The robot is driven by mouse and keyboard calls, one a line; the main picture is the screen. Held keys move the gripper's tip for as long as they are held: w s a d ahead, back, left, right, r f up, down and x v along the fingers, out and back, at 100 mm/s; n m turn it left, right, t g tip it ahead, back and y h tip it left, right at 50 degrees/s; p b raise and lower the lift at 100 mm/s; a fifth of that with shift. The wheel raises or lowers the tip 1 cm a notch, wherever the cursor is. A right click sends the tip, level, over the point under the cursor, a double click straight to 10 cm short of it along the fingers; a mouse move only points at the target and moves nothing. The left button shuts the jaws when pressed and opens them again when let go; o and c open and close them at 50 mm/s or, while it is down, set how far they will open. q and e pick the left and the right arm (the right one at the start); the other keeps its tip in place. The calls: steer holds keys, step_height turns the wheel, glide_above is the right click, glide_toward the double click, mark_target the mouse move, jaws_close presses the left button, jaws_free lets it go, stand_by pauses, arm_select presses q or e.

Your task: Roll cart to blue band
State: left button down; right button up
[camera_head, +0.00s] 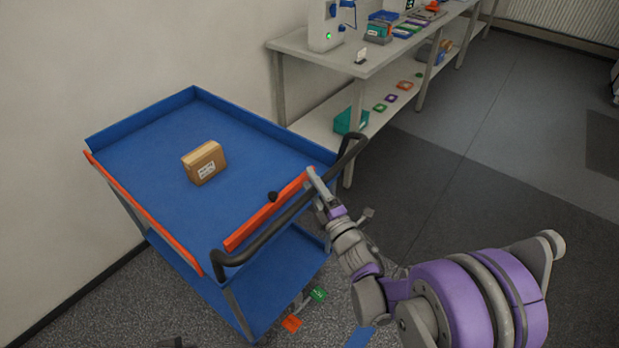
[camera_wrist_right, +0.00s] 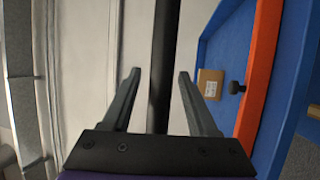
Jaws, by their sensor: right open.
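The cart (camera_head: 145,155) is a blue two-level trolley with orange edge strips, standing by the wall. Its dark push handle (camera_head: 262,237) runs along the near right side. My right gripper (camera_head: 316,184) is at the handle's far part. In the right wrist view the handle (camera_wrist_right: 164,45) passes between the fingers of my open right gripper (camera_wrist_right: 159,82), with gaps on both sides. A blue patch (camera_head: 360,338) lies on the floor at the bottom edge, partly cut off; I cannot tell whether it is the blue band. My left gripper is not identifiable.
A cardboard box (camera_head: 204,162) sits on the cart's top tray. A grey bench (camera_head: 340,65) with several items stands behind, close to the cart's far corner. Green (camera_head: 318,294) and orange (camera_head: 291,323) pieces lie on the floor. Open floor (camera_head: 510,130) extends right.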

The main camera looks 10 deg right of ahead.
steer(key=shift+w+a+r, duration=0.1)
steer(key=shift+w+a, duration=0.05)
steer(key=shift+w, duration=0.45)
jaws_close()
stand_by(1.1)
